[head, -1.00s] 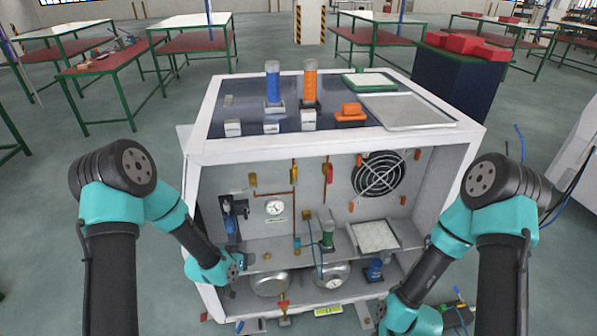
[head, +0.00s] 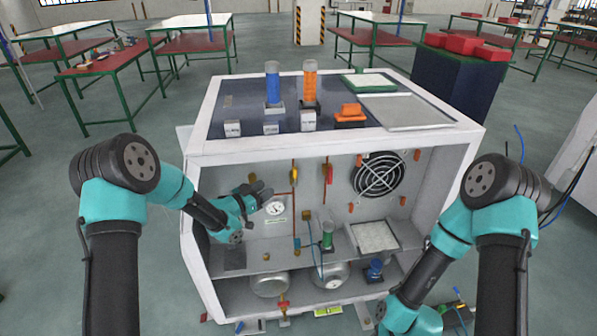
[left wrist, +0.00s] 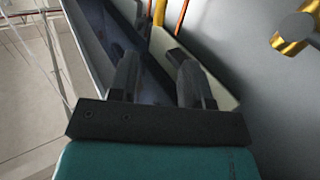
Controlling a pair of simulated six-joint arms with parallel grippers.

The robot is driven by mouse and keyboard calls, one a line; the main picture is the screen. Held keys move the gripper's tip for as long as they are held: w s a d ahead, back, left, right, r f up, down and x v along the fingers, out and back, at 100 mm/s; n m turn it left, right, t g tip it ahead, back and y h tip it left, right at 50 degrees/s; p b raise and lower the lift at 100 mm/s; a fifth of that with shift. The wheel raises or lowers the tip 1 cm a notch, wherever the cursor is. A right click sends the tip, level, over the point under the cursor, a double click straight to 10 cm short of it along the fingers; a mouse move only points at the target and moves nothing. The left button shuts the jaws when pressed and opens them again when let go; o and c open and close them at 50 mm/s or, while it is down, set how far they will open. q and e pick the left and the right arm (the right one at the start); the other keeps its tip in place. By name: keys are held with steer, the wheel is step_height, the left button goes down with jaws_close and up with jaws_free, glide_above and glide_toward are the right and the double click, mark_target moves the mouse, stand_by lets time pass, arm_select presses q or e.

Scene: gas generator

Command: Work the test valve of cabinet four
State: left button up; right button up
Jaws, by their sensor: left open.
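The open-fronted white cabinet (head: 330,154) stands in front of me, with copper pipes and small brass valves on its back wall. My left gripper (head: 262,192) is inside its left part, open with nothing between its fingers, just left of and above a round white gauge (head: 275,208). In the left wrist view, the two dark fingers (left wrist: 160,78) are apart, and a brass fitting (left wrist: 293,35) shows at upper right. I cannot tell which valve is the test valve.
A fan grille (head: 378,176) is on the back wall at right. The inner shelf holds a green cylinder (head: 328,236) and a white tray (head: 376,237). Metal vessels (head: 270,283) sit below. Blue (head: 273,84) and orange (head: 310,82) columns stand on top.

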mark_target(295, 176)
arm_select(q)
steer(key=x, duration=1.6)
steer(key=shift+w+d, duration=0.15)
jaws_close()
